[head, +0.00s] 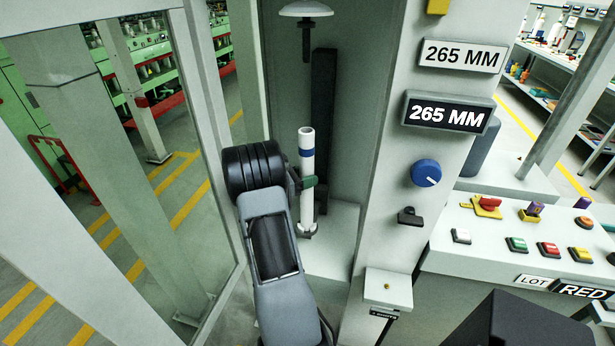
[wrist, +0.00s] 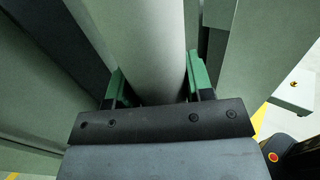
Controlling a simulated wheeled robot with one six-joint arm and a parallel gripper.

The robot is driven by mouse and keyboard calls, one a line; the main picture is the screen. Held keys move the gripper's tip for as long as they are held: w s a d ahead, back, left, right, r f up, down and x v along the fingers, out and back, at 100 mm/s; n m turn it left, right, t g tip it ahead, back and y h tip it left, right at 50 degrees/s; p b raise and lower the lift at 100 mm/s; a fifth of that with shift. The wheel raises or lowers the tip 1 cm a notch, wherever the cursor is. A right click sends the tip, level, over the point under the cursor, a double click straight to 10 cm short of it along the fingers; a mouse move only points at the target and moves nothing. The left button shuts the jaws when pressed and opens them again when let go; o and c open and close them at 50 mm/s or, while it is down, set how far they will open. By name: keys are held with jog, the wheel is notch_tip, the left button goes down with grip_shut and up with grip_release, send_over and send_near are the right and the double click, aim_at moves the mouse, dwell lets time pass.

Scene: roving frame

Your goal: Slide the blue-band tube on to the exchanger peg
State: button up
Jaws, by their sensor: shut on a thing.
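The blue-band tube (head: 307,155) is white, upright and open at its top, with the blue band near its upper end. My gripper (head: 308,182) is shut on it around mid-height, below the band. In the wrist view, the tube (wrist: 155,45) runs between the green fingers of my gripper (wrist: 158,88). In the head view, a small dark round base (head: 307,231) shows at the tube's foot. I cannot tell whether this is the exchanger peg, or whether the tube is around a peg; any peg inside the tube is hidden.
A dark rod hangs under a white dome (head: 305,9) above the tube. A dark upright bar (head: 322,110) stands behind it. A grey post with "265 MM" signs (head: 448,113) and a blue knob (head: 426,173) is at right. A framed clear panel stands at left.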

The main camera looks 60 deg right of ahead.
jog(key=o, duration=1.4)
jog(key=shift+c, duration=0.2)
jog(key=shift+o, duration=0.4)
jog(key=shift+f, duration=0.1)
jog(key=o, duration=0.4)
jog(key=shift+c, duration=0.2)
